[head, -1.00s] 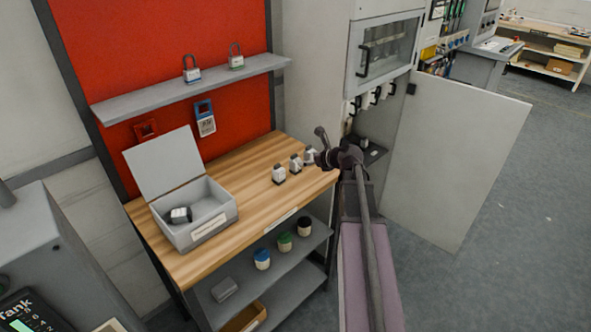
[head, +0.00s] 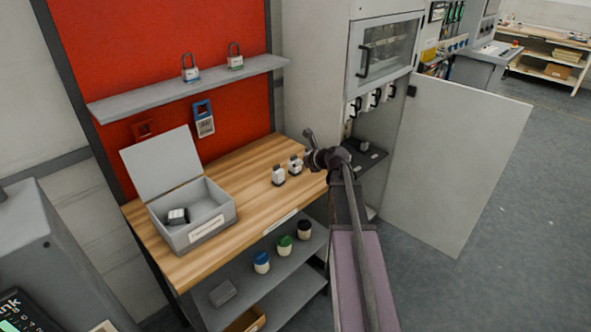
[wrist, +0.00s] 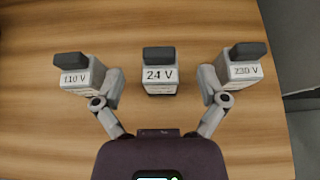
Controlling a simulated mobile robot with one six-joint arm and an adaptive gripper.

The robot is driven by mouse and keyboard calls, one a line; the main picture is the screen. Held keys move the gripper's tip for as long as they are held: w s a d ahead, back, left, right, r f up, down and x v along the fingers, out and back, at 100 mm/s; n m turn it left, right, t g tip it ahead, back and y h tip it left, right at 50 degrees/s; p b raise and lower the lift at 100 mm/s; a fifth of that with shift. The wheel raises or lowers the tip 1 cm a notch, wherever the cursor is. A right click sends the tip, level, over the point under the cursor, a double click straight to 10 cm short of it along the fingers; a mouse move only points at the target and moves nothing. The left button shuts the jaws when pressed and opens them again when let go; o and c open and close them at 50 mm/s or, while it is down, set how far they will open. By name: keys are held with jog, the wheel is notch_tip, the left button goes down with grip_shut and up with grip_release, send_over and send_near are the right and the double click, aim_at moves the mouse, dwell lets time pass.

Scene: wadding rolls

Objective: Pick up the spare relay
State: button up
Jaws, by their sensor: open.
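Three relays with dark tops and pale bodies stand in a row on the wooden bench. In the wrist view they read 110 V (wrist: 78,76), 24 V (wrist: 160,75) and 230 V (wrist: 236,70), left to right. My gripper (wrist: 161,84) is open and empty, its fingers spread to either side of the 24 V relay. The fingertips overlap the inner sides of the outer two in the picture; I cannot tell if they touch. In the head view my gripper (head: 311,147) is at the right end of the row and hides the third relay. No label says "spare".
The wooden bench (head: 250,170) holds an open grey box (head: 214,230) with a dark-and-white item inside. A shelf (head: 190,88) with padlocks (head: 190,68) is above. The cabinet (head: 315,70) stands right, its door (head: 455,165) open. Bare bench lies between box and relays.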

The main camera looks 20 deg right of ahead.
jog(key=shift+b+x, duration=0.3)
jog(key=shift+x, duration=0.65)
jog(key=c, duration=1.3)
